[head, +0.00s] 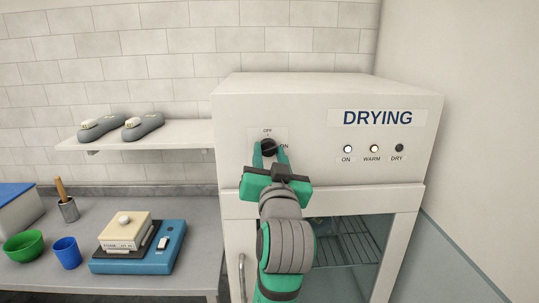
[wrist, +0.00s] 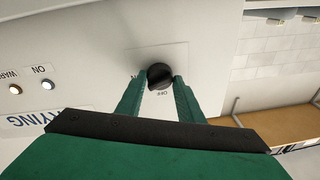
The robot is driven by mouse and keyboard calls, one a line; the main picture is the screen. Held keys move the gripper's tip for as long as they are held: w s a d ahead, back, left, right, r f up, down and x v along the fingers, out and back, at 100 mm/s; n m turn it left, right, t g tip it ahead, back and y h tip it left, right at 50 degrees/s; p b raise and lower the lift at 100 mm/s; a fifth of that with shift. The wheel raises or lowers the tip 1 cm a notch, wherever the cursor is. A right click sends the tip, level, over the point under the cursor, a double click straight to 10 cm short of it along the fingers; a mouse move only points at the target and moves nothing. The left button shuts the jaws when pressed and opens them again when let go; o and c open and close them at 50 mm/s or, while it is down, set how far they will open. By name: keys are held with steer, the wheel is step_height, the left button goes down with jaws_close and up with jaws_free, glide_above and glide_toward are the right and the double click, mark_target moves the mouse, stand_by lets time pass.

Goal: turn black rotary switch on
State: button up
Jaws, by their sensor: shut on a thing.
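The black rotary switch (head: 268,147) is a round knob on the white front of the drying cabinet (head: 300,95). A label OFF is above it and ON to its right. My gripper (head: 270,152) reaches up to the panel with its two green fingers on either side of the knob. In the wrist view the knob (wrist: 160,76) sits between the fingertips (wrist: 161,80), and the fingers are shut on it. The knob's pointer is too dark to read.
The cabinet's glass door (head: 345,262) with a wire rack behind it is below the panel. At left, a shelf (head: 180,135) holds two grey insole forms. The counter (head: 195,215) holds a blue scale (head: 140,262), a green bowl (head: 24,246) and a blue cup (head: 67,253).

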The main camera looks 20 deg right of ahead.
steer(key=shift+f+m+h, duration=0.15)
steer(key=shift+m+h, duration=0.35)
steer(key=shift+m, duration=1.7)
steer(key=o, duration=1)
steer(key=shift+a, duration=0.1)
